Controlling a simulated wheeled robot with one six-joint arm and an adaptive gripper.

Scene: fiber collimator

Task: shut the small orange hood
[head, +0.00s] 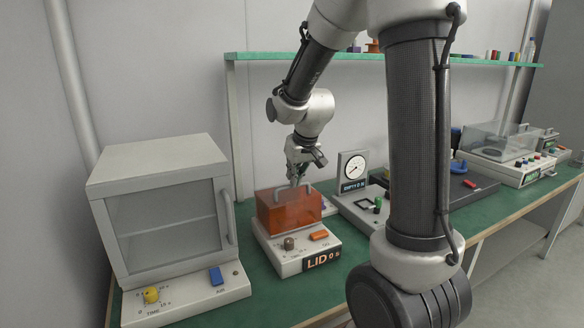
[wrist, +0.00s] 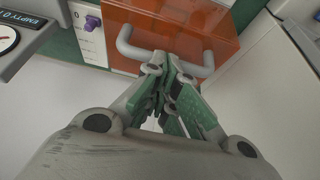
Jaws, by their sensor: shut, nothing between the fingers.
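The small orange hood (head: 289,212) is a see-through box on a pale base (head: 290,262) labelled LID in the head view. I cannot tell from these frames whether it is fully down. Its orange surface (wrist: 185,32) fills the top middle of the wrist view, with a grey bar handle (wrist: 125,42) along its near edge. My gripper (head: 296,183) is at the hood's upper back side in the head view. In the wrist view the closed green-padded fingers (wrist: 172,68) are at the middle of the handle and hide part of it. Whether they touch it is unclear.
A white cabinet (head: 160,165) with a glazed door and a yellow knob stands left of the hood. A gauge unit (head: 353,170) stands close on the right. A shelf (head: 270,56) runs above the green bench. My arm hides part of the bench.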

